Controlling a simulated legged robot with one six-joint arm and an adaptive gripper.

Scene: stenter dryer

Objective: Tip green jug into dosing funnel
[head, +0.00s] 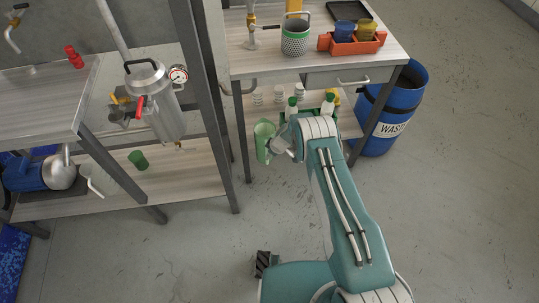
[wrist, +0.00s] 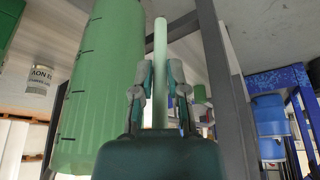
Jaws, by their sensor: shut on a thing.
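The green jug (head: 263,142) is a translucent light-green vessel. It hangs in the air left of my wrist, in front of the right-hand bench, and looks roughly upright. In the wrist view the jug's body (wrist: 104,85), with dark scale marks, fills the left, and its pale handle (wrist: 160,45) stands upright in the middle. My gripper (wrist: 160,85) is shut on this handle. In the head view my gripper (head: 279,146) is partly hidden by my wrist. I cannot make out a dosing funnel with certainty in either view.
A steel vessel with a gauge (head: 153,100) stands at the left bench, beside a dark upright post. The right bench (head: 270,65) carries a perforated basket (head: 295,37) and an orange tray (head: 350,45). A blue waste drum (head: 392,105) stands right of it.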

